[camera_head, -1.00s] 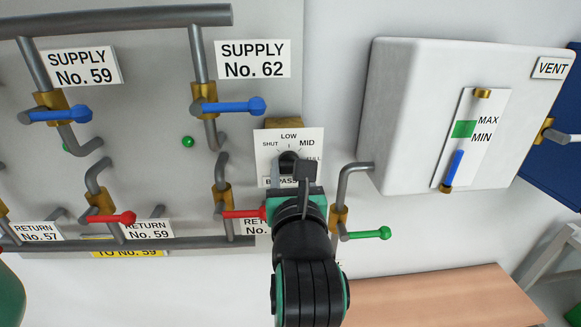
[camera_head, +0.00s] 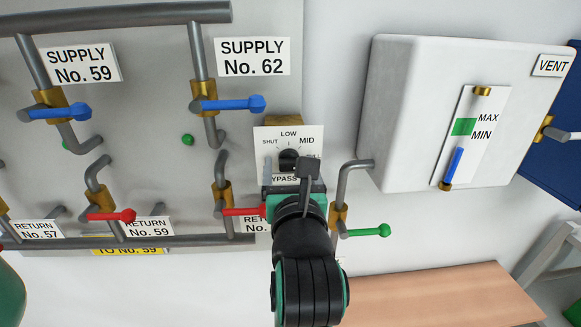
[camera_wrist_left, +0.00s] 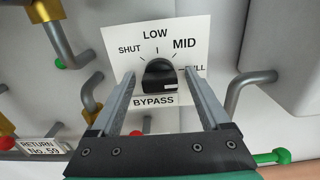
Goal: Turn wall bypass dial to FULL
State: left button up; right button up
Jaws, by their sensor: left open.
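The bypass dial is a black knob (camera_head: 288,159) on a white plate (camera_head: 270,135) marked SHUT, LOW, MID and FULL, with BYPASS below. My left gripper (camera_head: 298,178) is just below and in front of it. In the left wrist view the dial (camera_wrist_left: 160,76) shows between the two spread fingers of the left gripper (camera_wrist_left: 160,73), with gaps on both sides, so nothing is gripped. The right finger partly covers the word FULL. A small white mark shows low on the knob's face; which label the dial points to is hard to tell. My right gripper is not in view.
A red-handled valve (camera_head: 240,212) sits close left of my gripper, and a green-handled valve (camera_head: 370,232) with a grey pipe is to its right. A blue-handled valve (camera_head: 235,104) is above left. A large white tank (camera_head: 420,110) stands out at the right.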

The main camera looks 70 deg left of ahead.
pick_arm(q)
jog(key=b+v, duration=0.3)
jog(key=v, duration=0.8)
jog(key=shift+d, duration=0.35)
jog(key=shift+s+a, duration=0.1)
